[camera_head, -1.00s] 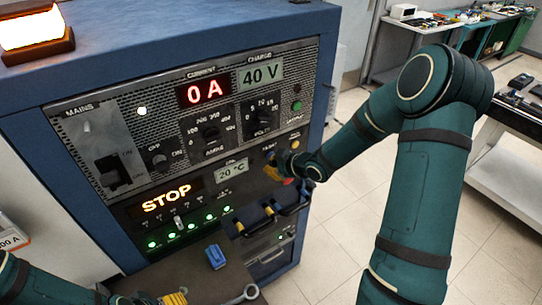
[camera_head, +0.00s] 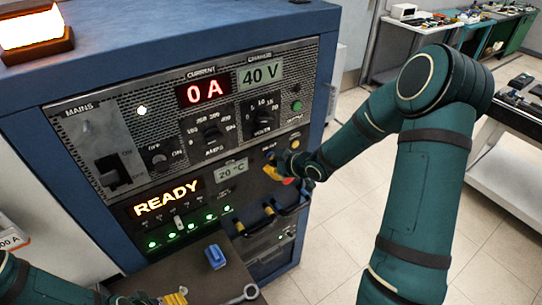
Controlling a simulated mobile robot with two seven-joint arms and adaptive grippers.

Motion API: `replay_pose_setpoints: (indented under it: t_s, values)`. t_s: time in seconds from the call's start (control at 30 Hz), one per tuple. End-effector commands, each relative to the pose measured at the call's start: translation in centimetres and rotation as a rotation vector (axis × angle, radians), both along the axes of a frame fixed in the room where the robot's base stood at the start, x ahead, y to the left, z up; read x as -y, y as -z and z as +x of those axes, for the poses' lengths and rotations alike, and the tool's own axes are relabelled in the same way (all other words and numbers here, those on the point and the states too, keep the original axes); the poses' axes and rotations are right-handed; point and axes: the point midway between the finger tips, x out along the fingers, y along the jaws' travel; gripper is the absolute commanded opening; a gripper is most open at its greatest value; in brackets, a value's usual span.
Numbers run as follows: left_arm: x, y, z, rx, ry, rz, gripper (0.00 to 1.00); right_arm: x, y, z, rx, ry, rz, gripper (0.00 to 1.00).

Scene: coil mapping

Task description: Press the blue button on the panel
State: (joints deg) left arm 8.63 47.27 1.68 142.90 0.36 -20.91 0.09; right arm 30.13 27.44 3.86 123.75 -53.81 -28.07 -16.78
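The blue-framed panel (camera_head: 145,128) fills the left and middle of the head view. A lit display (camera_head: 168,199) reads READY. My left gripper (camera_head: 135,299) is partly in view at the bottom edge; its fingers are unclear.
A green button (camera_head: 296,106) and an orange button (camera_head: 295,143) sit right of the knobs. Below, black-handled connectors (camera_head: 290,205) stick out. A blue block (camera_head: 215,257) and a ring-ended metal piece (camera_head: 244,293) lie on the dark shelf. Open floor lies at right.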

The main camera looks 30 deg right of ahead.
Motion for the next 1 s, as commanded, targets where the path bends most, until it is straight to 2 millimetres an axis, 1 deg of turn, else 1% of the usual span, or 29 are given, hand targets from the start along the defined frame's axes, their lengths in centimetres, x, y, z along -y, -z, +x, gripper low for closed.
replay_pose_setpoints:
  t_s: [0.2,0.57,0.67,1.0]
  values:
    - [0.0,0.2,0.0,0.000,0.000,0.000,0.67,0.1,0.0,-1.1,0.000,0.001,0.000,0.00]
    - [0.0,0.2,0.0,0.000,0.000,0.000,0.67,0.1,0.0,-1.3,0.001,0.001,0.000,0.00]
    - [0.0,0.3,0.0,0.000,0.000,0.000,0.67,0.2,0.0,-1.9,-0.001,0.002,0.000,0.00]
    - [0.0,0.5,0.0,0.000,0.000,0.000,0.67,0.5,0.0,-5.0,-0.001,0.003,-0.001,0.00]
